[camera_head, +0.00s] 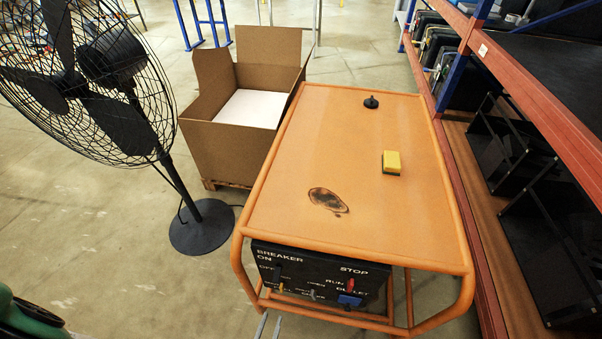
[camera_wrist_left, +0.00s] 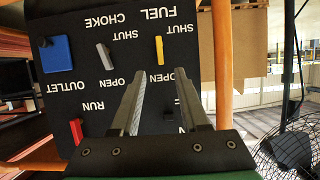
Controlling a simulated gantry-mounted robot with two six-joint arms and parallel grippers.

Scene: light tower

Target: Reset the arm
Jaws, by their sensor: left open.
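The orange-framed light tower base (camera_head: 330,150) stands at centre right, with a black control panel (camera_head: 318,275) on its near side. The panel shows upside down in the left wrist view (camera_wrist_left: 120,75). It has a red run switch (camera_wrist_left: 76,131), a blue outlet block (camera_wrist_left: 57,53), a grey choke lever (camera_wrist_left: 104,56) and a yellow fuel lever (camera_wrist_left: 160,49). My left gripper (camera_head: 269,327) is at the bottom edge, in front of the panel. In the wrist view its fingers (camera_wrist_left: 160,75) are apart with nothing held. My right gripper is not in view.
On the orange top are a yellow-green sponge (camera_head: 391,162), a dark burnt stain (camera_head: 327,200) and a black cap-like knob (camera_head: 371,102). A black pedestal fan (camera_head: 85,80) and an open cardboard box (camera_head: 225,145) stand left. Shelving (camera_head: 540,100) runs along the right.

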